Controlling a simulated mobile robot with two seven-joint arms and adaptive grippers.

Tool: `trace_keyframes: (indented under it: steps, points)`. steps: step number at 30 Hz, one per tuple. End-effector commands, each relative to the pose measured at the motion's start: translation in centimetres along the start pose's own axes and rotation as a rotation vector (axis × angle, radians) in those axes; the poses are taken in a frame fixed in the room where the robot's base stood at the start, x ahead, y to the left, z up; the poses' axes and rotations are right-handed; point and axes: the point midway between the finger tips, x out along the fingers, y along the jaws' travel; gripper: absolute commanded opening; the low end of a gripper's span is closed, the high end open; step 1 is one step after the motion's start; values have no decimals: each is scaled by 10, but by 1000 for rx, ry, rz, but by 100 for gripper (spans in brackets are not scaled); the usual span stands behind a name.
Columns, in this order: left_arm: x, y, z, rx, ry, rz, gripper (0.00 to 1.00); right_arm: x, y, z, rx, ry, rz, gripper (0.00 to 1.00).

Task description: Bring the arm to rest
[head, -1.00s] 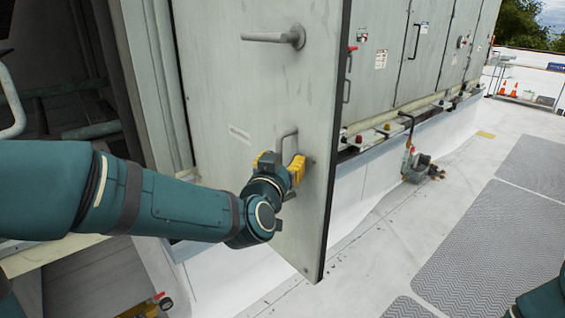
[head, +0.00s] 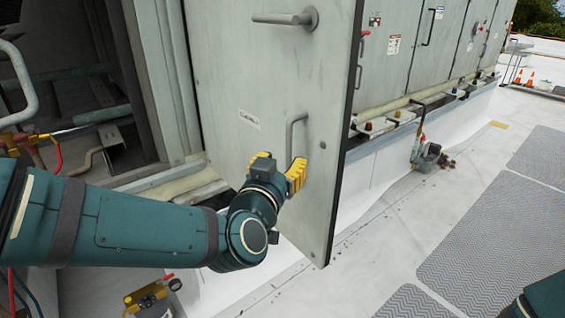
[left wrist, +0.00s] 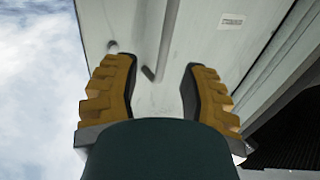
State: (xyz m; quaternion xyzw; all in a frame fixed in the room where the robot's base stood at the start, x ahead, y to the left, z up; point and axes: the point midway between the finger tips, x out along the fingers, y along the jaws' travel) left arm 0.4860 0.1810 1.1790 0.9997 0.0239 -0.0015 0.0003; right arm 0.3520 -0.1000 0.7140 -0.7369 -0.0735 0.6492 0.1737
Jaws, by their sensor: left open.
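My left gripper (head: 278,172) is open in front of the swung-open grey door panel (head: 275,75) of the cooler. Its yellow fingers sit just below the door's lower U-shaped handle (head: 291,135). In the left wrist view the spread fingers (left wrist: 160,95) have nothing between them, and the handle bar (left wrist: 168,40) lies beyond their tips. My left arm reaches in from the left in the head view. My right gripper is not in view; only a bit of teal, likely my right arm, shows at the lower right corner.
The open bay (head: 75,95) with pipes lies left of the door. A lever handle (head: 287,18) juts from the door higher up. A pump-like fitting (head: 428,155) stands on the white roof to the right, near grey mats (head: 490,240). A yellow device (head: 148,297) is at lower left.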

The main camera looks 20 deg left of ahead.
Motion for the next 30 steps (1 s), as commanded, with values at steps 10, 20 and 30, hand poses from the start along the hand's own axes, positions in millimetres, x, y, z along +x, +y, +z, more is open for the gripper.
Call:
trace_keyframes:
  steps: [10,20,30]
  points:
    - [9,8,28,1,-73,26,43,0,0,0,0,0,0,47]
    - [16,43,224,-70,-585,158,43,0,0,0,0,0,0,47]
    - [-76,64,411,-253,-1185,204,43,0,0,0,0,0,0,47]
